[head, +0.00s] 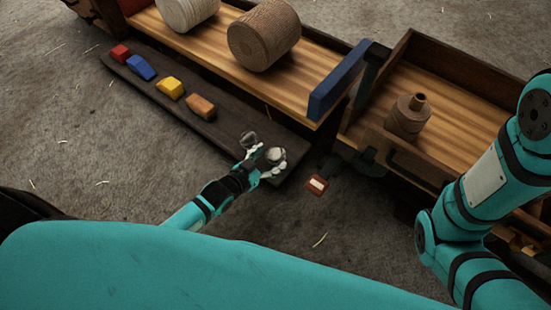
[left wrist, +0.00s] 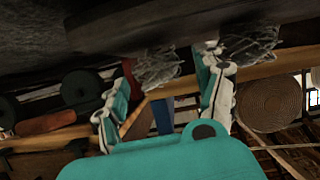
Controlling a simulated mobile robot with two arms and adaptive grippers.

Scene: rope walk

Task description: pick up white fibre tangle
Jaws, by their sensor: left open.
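A pale, whitish tangle (head: 275,155) lies at the near right end of the dark board, right at my left gripper (head: 263,162). A greyer tangle (head: 249,140) lies just to its left on the board. My left gripper is open, its fingers reaching to the tangles. In the left wrist view, one wiry tangle (left wrist: 157,67) shows between the fingers of the gripper (left wrist: 166,78), and another (left wrist: 252,44) lies beyond the right finger. Both look greyish there, so I cannot tell which is the white one. My right gripper is out of the picture.
Behind stand a wooden bed with a brown coil (head: 264,35) and a blue bar (head: 338,80).

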